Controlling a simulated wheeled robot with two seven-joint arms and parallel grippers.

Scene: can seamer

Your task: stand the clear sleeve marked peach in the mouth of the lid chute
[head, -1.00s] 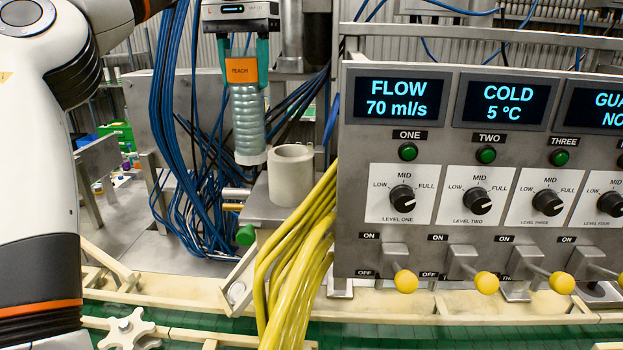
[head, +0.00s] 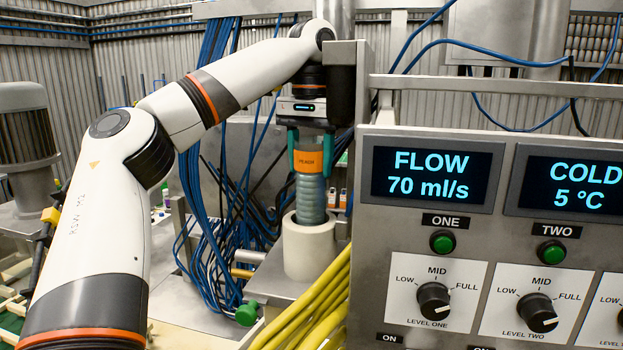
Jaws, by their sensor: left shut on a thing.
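The clear sleeve (head: 311,198) stands upright with a stack of ribbed lids showing through it and an orange band marked PEACH (head: 308,161) at its top. My left gripper (head: 308,150) is shut on the sleeve at the band, from above. The lid chute mouth (head: 309,251) is a pale round collar below the sleeve. My right gripper is not in view.
The control panel (head: 470,240) with displays, green buttons and knobs stands close on the right. Yellow cables (head: 312,310) run in front of the collar. Blue cables (head: 215,150) hang behind and left. A green knob (head: 247,313) sits low left of the collar.

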